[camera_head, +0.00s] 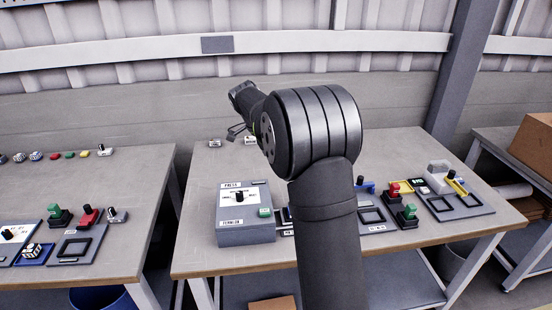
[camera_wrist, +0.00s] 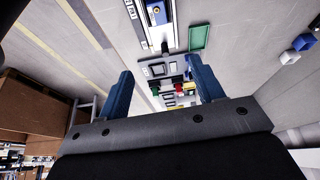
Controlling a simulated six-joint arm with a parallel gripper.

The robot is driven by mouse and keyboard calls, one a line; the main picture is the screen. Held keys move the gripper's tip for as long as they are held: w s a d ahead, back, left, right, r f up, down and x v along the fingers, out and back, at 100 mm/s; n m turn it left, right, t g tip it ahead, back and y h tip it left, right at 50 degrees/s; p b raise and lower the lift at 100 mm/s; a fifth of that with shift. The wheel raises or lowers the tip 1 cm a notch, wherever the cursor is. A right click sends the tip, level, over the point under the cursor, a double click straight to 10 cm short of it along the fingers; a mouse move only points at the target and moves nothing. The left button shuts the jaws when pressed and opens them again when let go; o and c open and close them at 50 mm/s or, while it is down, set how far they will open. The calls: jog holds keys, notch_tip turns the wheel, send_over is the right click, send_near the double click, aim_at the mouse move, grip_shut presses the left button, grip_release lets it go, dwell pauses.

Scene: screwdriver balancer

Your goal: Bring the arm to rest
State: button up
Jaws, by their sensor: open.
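My arm (camera_head: 326,230) rises through the middle of the head view and bends at a large dark joint (camera_head: 310,132). Its far end (camera_head: 245,97) is raised above the workbench (camera_head: 190,205), pointing to the left and back. In the wrist view my gripper (camera_wrist: 161,65) has its two blue fingers spread wide apart. Nothing is held between them. Workbench items show beyond the gap, apart from the fingers. The arm hides part of the bench's middle in the head view.
A grey box with a labelled panel (camera_head: 231,235) stands on the bench left of my arm. Another table (camera_head: 140,170) stands left. A cardboard box (camera_head: 530,147) is far right.

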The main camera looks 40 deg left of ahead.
jog(key=s+a+x, duration=0.1)
jog(key=x, duration=1.3)
jog(key=shift+f, duration=0.7)
jog(key=shift+r, duration=0.1)
